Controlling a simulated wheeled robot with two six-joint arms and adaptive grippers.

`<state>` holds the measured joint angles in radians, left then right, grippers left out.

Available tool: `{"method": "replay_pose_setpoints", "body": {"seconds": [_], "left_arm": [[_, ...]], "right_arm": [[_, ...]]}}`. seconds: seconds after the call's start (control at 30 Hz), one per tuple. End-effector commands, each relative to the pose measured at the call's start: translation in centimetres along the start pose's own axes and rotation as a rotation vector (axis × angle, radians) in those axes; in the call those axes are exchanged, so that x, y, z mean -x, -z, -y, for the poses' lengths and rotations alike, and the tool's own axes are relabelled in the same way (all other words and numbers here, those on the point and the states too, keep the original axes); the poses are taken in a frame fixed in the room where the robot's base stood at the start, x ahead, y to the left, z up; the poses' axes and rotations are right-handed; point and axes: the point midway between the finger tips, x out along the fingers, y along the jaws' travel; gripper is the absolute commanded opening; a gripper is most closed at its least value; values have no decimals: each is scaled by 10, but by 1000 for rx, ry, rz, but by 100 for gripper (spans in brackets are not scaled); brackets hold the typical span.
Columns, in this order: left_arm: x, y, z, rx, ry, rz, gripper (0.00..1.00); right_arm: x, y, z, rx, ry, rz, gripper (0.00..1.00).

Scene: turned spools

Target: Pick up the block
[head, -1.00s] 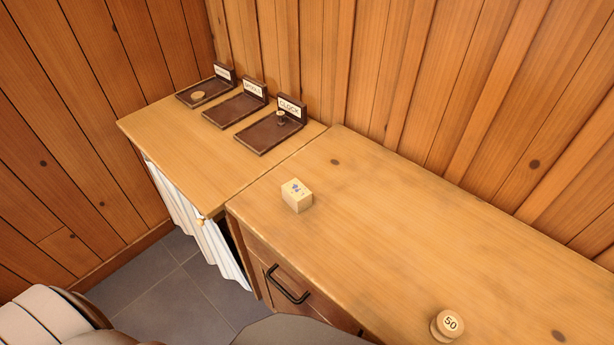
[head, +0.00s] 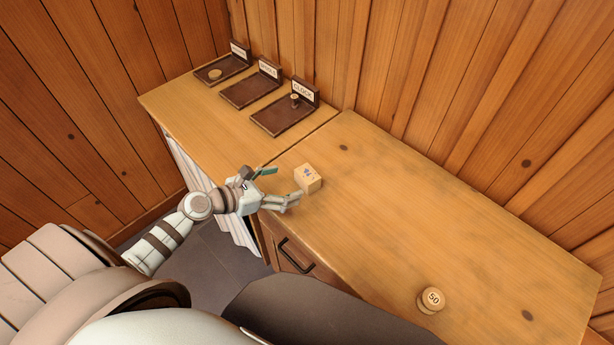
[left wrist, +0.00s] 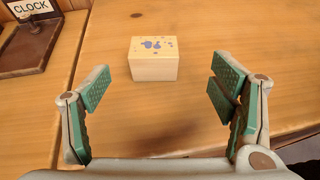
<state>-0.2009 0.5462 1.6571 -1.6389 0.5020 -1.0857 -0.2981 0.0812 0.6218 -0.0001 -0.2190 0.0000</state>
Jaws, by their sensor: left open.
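The block (head: 308,178) is a small pale wooden cube with blue marks on its top. It sits on the wooden counter near the front edge, close to the seam between the two counter sections. My left gripper (head: 279,188) is open just to the left of the block in the head view, apart from it. In the left wrist view the block (left wrist: 153,60) stands ahead of the two green-padded fingers (left wrist: 158,92), roughly centred between them, with nothing held. My right gripper is not in view.
Three dark trays with upright labels stand on the left counter section (head: 185,107); the CLOCK tray (head: 281,125) is nearest and holds a small spool (head: 295,101). Another tray holds a round wooden disc (head: 215,74). A round piece marked 50 (head: 431,300) stands at lower right. The counter's middle is clear.

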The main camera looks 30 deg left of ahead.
Motion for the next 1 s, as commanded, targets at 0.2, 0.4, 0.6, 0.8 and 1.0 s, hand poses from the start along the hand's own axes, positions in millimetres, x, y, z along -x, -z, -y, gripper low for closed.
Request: {"method": "replay_pose_setpoints", "body": {"seconds": [0.2,0.4,0.6,0.8,1.0], "left_arm": [[-37,1,-1,5,-1,2,78],[-66,2,-7,7,-2,3,78],[-92,2,-8,6,0,1,78],[-91,1,-8,5,-1,0,74],[-91,1,-8,6,-1,0,42]], "right_arm": [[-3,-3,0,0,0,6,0],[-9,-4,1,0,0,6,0],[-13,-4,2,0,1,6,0],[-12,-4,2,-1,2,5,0],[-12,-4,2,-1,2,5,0]]}}
